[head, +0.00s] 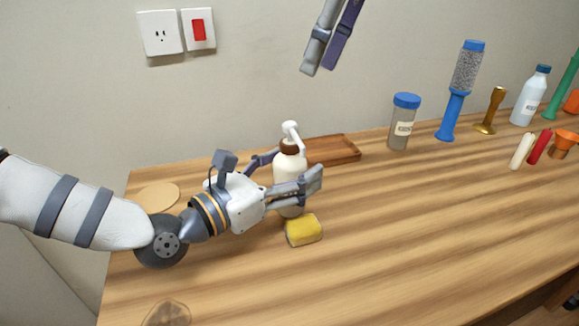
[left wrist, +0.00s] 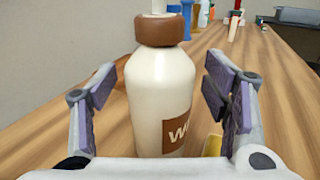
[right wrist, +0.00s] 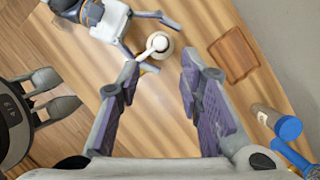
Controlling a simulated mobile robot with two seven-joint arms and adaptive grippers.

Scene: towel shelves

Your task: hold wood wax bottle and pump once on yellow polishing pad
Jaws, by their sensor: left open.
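The wood wax bottle (head: 288,168), cream with a brown collar and white pump top, stands upright on the table. My left gripper (head: 290,171) is open, with one finger on each side of the bottle. In the left wrist view the bottle (left wrist: 160,95) stands between the fingers, with gaps on both sides. The yellow polishing pad (head: 304,230) lies on the table just in front of the bottle; only a sliver shows in the left wrist view (left wrist: 212,146). My right gripper (right wrist: 158,66) is open and empty, high above the table; its fingers hang at the top of the head view (head: 320,69).
A wooden tray (head: 333,150) lies behind the bottle. A blue-capped jar (head: 403,121), a blue brush-like tool (head: 458,92), a gold item (head: 491,111) and a clear bottle (head: 530,96) stand to the right. The table's middle front is clear. A round tan disc (head: 157,196) lies at left.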

